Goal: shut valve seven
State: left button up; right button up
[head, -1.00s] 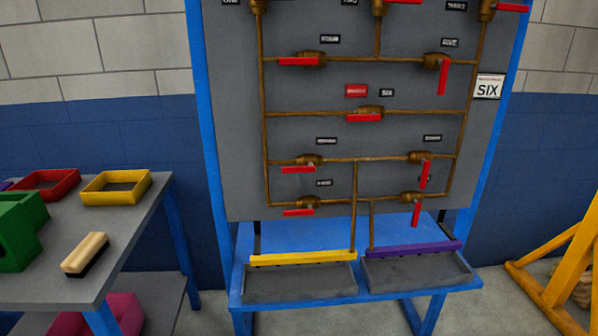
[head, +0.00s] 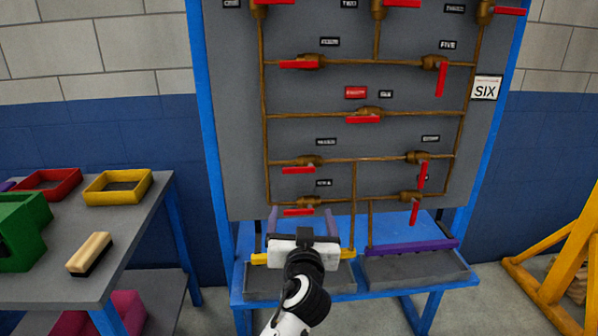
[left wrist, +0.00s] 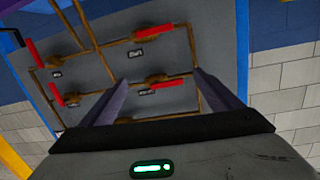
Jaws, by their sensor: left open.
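Valve labels are too small to read surely; the one that seems to read seven (head: 326,141) sits above a brass valve (head: 309,161) on the left of the lower-middle pipe. Its red handle (head: 298,170) lies level, along the pipe. My left gripper (head: 303,214) is open and empty, below that valve and just under the lowest left valve (head: 308,202). The left wrist view shows its two fingers (left wrist: 161,80) spread, with a red-handled valve (left wrist: 157,79) seen between them, apart from them; which valve I cannot tell. My right gripper is not in view.
The grey panel (head: 290,90) in a blue frame carries several other red-handled valves. Below are a yellow-edged tray, partly behind my arm, and a purple-edged tray (head: 412,248). A table (head: 133,230) with boxes and a brush stands left; a yellow stand (head: 560,255) stands right.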

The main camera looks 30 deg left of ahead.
pick_arm(q)
jog(key=n+y, duration=0.2)
send_near(299, 169)
jog(key=s, duration=0.2)
jog(key=x, duration=0.3)
jog(key=p+x, duration=0.1)
jog(key=x, duration=0.2)
jog(key=d+x, duration=0.1)
jog(key=x, duration=0.3)
jog(key=shift+w+a+p, duration=0.1)
jog(key=shift+w+p, duration=0.3)
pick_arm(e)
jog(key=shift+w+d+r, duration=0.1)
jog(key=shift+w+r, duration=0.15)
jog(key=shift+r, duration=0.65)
